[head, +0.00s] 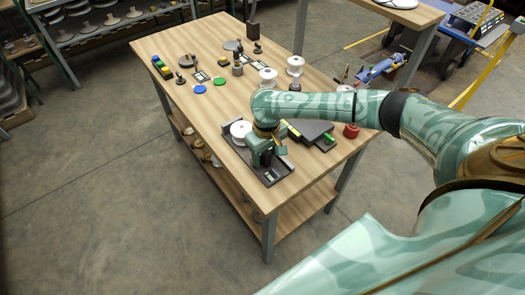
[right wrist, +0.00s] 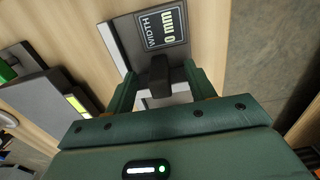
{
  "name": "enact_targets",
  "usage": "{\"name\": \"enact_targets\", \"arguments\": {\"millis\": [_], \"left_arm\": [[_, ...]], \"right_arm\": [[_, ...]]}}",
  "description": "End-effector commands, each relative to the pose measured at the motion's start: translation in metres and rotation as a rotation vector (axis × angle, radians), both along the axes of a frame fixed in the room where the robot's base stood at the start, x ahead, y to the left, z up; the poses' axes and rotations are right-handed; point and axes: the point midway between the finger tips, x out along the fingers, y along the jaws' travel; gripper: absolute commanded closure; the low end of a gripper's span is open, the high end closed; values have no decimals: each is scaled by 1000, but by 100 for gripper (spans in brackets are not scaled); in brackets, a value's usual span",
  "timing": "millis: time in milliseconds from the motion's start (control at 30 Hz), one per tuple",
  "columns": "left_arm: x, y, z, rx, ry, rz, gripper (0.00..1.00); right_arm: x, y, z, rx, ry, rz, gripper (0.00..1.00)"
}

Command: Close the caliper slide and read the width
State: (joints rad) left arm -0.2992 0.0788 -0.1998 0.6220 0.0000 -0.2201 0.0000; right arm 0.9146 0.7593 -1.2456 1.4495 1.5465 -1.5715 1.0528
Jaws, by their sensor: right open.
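The caliper (head: 275,181) is a dark flat base near the front edge of the wooden table. A white round insulator (head: 239,130) sits at its far left end. My right gripper (head: 262,160) is low over the caliper. In the right wrist view its open fingers (right wrist: 160,74) stand on both sides of a dark upright knob (right wrist: 159,78), which looks like the slide's handle; contact cannot be told. The display (right wrist: 163,29) there, turned in the picture, reads "WIDTH" and "0 mm". My gripper hides part of the slide and jaws. My left gripper is not in view.
A dark grey box-like item (head: 312,131) lies close right of the caliper. The left front tabletop (head: 195,115) is mostly bare.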

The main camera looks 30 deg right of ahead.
Motion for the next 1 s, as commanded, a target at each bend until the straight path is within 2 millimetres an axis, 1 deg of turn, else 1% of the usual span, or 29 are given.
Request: {"name": "enact_targets", "arguments": {"millis": [33,200,433,1000], "left_arm": [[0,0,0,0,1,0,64],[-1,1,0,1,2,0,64],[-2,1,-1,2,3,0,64],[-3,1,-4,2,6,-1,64]], "right_arm": [[0,0,0,0,0,0,54],[0,0,0,0,0,0,100],[1,0,0,0,0,0,100],[16,1,-1,-1,-1,-1,100]]}}
